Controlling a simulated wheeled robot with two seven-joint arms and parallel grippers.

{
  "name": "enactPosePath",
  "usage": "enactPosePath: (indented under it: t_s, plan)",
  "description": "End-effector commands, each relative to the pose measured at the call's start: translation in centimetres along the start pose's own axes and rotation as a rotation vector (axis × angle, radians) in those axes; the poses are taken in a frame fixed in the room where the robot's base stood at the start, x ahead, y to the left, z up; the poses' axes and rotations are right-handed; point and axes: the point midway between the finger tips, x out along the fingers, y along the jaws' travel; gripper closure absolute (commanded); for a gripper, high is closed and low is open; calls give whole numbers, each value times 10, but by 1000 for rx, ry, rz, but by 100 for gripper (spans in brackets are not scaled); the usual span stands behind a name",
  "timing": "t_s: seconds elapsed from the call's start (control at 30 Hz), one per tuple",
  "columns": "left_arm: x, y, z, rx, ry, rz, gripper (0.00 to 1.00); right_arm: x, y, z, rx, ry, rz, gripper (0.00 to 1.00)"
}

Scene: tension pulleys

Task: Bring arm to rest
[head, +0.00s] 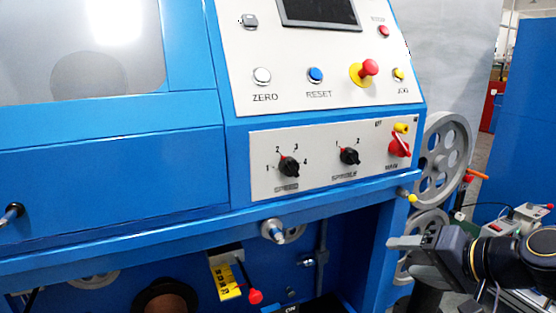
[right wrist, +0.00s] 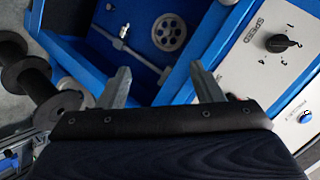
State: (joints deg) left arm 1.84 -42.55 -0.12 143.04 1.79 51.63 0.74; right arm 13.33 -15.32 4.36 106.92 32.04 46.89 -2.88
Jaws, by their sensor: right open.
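My right gripper (head: 408,243) is at the lower right of the head view, in front of the grey pulley wheels at the machine's right side. In the right wrist view its two fingers (right wrist: 163,85) stand apart with nothing between them. The lower part of the blue machine and its control panel lie beyond the fingertips there. My left gripper is not in view.
The blue machine (head: 110,175) fills most of the head view. Its panel carries buttons, an emergency stop (head: 368,68) and black knobs (head: 289,167). A large grey pulley (head: 462,160) stands at its right side. Black spools (right wrist: 35,75) show at the left of the wrist view.

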Motion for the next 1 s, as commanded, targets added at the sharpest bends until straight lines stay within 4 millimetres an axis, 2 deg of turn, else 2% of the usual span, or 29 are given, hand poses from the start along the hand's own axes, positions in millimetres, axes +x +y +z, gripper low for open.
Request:
enactPosePath:
  t_s: [0.03,0.1,0.2,0.4,0.53,0.6,0.87,1.0]
  plan:
    - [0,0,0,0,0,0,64,-7,12,35,-46,-38,45,40]
    - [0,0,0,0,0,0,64,-13,31,75,-101,-86,106,40]
    - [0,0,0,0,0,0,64,-20,57,120,-166,-142,176,40]
    - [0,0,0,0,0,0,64,-30,102,190,-274,-226,280,40]
    - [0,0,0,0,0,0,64,-34,131,229,-342,-273,338,40]
    - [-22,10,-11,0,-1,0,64,-48,110,215,-339,-272,339,40]
    - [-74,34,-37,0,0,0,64,-80,63,189,-337,-272,338,40]
    - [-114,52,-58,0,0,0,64,-105,26,168,-336,-272,337,40]
